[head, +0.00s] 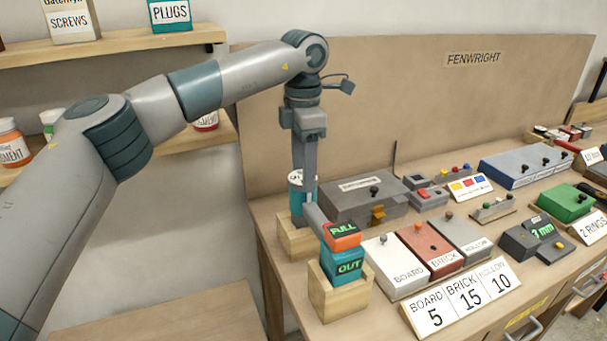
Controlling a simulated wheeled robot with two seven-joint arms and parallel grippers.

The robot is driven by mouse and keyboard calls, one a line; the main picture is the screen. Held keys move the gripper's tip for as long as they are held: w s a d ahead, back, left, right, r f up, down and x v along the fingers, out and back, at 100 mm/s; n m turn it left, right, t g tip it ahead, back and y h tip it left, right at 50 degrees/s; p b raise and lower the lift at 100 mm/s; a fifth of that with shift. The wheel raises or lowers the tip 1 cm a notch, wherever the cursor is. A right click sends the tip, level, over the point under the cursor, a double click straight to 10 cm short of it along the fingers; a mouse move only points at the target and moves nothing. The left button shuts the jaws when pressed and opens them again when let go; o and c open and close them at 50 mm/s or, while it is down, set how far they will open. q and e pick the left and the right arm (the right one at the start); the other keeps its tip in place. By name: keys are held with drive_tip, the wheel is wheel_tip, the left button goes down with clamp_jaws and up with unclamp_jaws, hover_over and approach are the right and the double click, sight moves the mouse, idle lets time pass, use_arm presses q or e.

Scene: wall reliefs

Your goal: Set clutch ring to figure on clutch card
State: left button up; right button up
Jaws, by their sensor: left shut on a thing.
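My left gripper (308,198) points straight down at the bench's left end, shut on a small grey part (317,217) that I cannot clearly make out. An orange block marked FULL (342,237) is just below and right of it, above a teal block marked OUT (343,264) in a wooden holder (340,298). Whether the grey part joins the orange block is unclear. A white card (461,299) at the front reads BOARD 5, BRICK 15 and a third name with 10. I cannot pick out a clutch ring. My right gripper is out of view.
Boxes marked BOARD (394,266), BRICK (430,249) and a third name (463,239) stand behind the card. A grey box (363,199) is behind. A second wooden holder (294,239) and a can (296,190) are close to my gripper. A backboard (420,95) rises behind.

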use_arm(q)
drive_tip(key=shift+n+b, duration=0.4)
drive_tip(key=shift+n, duration=0.9)
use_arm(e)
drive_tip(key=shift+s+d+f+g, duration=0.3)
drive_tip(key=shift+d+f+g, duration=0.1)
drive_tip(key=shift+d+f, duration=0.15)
use_arm(q)
drive_tip(key=shift+r, duration=0.1)
drive_tip(key=o, duration=1.1)
drive_tip(key=shift+r, duration=8.65)
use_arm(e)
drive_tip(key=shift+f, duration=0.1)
